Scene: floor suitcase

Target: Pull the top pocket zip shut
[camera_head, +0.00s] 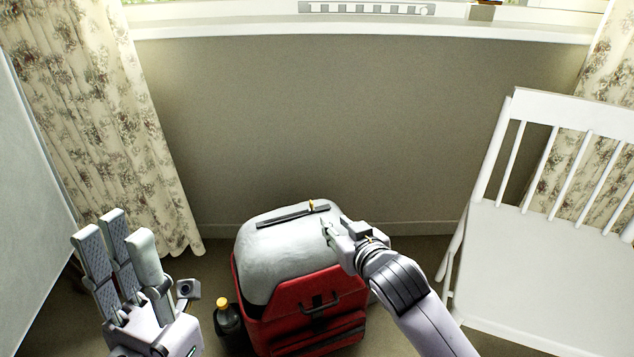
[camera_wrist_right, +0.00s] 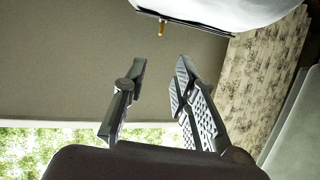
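A red suitcase (camera_head: 300,300) with a pale grey bulging top (camera_head: 275,262) stands on the floor. A dark zip track (camera_head: 280,219) runs across that top, with a small brass zip pull (camera_head: 311,205) toward its right end. The pull also shows in the right wrist view (camera_wrist_right: 161,28), beyond the fingertips and touching neither. My right gripper (camera_head: 326,228) is just below and right of the pull in the head view. Its fingers are apart and empty in the right wrist view (camera_wrist_right: 160,72). My left gripper (camera_head: 118,234) is open and empty at the lower left, away from the suitcase.
A dark bottle with an orange cap (camera_head: 228,325) stands close to the suitcase's left side. A white slatted piece of furniture (camera_head: 560,250) is at the right. A patterned curtain (camera_head: 95,120) hangs at the left. The wall (camera_head: 320,120) behind is bare.

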